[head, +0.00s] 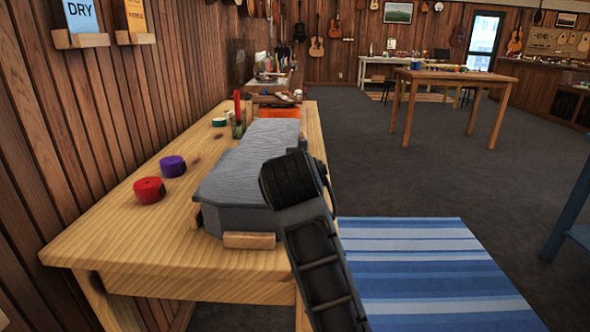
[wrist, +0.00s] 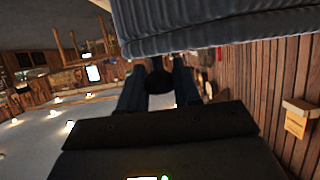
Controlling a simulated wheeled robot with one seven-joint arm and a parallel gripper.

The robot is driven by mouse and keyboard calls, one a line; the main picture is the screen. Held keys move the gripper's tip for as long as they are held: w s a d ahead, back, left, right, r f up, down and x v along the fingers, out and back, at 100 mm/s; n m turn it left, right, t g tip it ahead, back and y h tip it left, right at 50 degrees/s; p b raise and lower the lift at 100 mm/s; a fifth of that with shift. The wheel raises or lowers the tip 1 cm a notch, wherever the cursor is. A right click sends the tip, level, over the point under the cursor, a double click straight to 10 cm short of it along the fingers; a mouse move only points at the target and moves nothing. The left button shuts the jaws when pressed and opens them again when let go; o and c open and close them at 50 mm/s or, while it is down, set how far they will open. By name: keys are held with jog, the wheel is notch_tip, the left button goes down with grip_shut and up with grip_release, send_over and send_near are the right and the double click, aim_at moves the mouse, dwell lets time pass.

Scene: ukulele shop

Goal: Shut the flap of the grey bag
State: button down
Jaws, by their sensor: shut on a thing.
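The grey bag (head: 255,160) lies on the wooden table with its ribbed grey top panel facing up. In the wrist view a ribbed grey part of the bag (wrist: 215,30) fills the top of the picture. My gripper (wrist: 158,88) is shut on a dark rounded piece (wrist: 158,80) close to that ribbed edge, which seems to be part of the bag's flap. In the head view my arm covers the bag's right front side and hides the fingertips. I cannot tell how far the flap stands open.
The wooden table (head: 110,232) also bears a red roll (head: 149,190), a purple roll (head: 172,166) and a green roll (head: 219,122), left of the bag. Wooden blocks (head: 250,240) touch its front and side. A plank wall bounds the left; a blue striped rug (head: 430,265) lies right.

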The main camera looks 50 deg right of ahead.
jog(key=shift+f, duration=0.3)
jog(key=c, duration=0.8)
grip_release()
jog(key=shift+r, duration=0.1)
jog(key=v, duration=0.7)
jog(key=shift+s+a+r+p, duration=0.15)
jog(key=shift+s+a+p, duration=0.1)
jog(key=shift+p, duration=0.1)
jog(key=shift+a, duration=0.1)
